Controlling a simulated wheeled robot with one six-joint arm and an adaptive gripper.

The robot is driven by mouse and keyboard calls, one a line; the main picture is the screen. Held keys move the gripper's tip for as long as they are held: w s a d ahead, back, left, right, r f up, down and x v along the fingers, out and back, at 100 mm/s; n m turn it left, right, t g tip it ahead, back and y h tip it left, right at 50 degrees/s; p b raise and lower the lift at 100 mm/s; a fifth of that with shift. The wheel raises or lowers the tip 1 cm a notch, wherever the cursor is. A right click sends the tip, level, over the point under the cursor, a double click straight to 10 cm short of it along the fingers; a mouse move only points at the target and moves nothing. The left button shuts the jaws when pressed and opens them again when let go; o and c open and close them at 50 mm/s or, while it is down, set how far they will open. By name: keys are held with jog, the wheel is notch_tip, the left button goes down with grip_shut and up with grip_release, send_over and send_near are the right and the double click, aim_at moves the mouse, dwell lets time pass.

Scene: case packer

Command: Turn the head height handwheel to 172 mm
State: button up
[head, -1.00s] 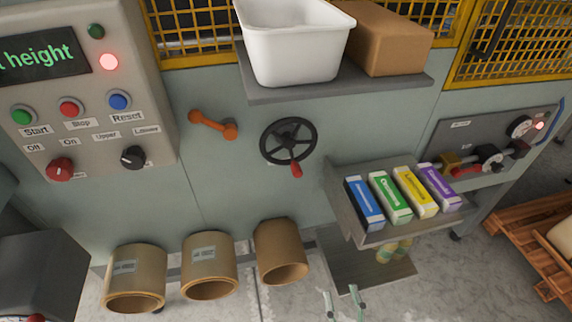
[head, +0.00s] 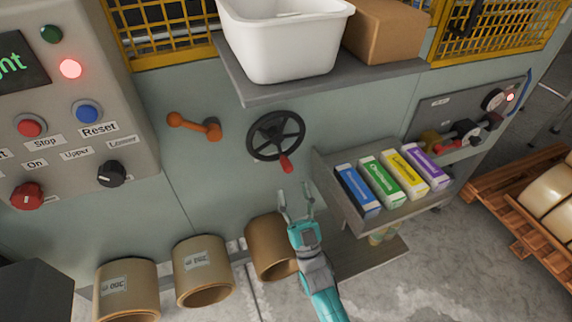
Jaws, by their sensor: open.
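The black handwheel (head: 276,136) is on the grey-green machine panel, with a red handle (head: 286,163) at its lower right rim. My gripper (head: 296,190) is open and empty, below the handwheel and just under the red handle in the picture. It appears apart from the handle. The display (head: 15,66) at the left edge is cut off and shows only green letters ending in "ht". I see no millimetre reading.
An orange lever (head: 195,127) is left of the handwheel. A shelf (head: 325,81) with a white tub (head: 285,42) overhangs above. A tray with several small cartons (head: 388,178) juts out at right. Cardboard tubes (head: 203,272) stand below.

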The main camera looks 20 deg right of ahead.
aim_at(287, 166)
jog(key=x, duration=0.7)
jog(key=shift+w+r, duration=0.1)
grip_shut()
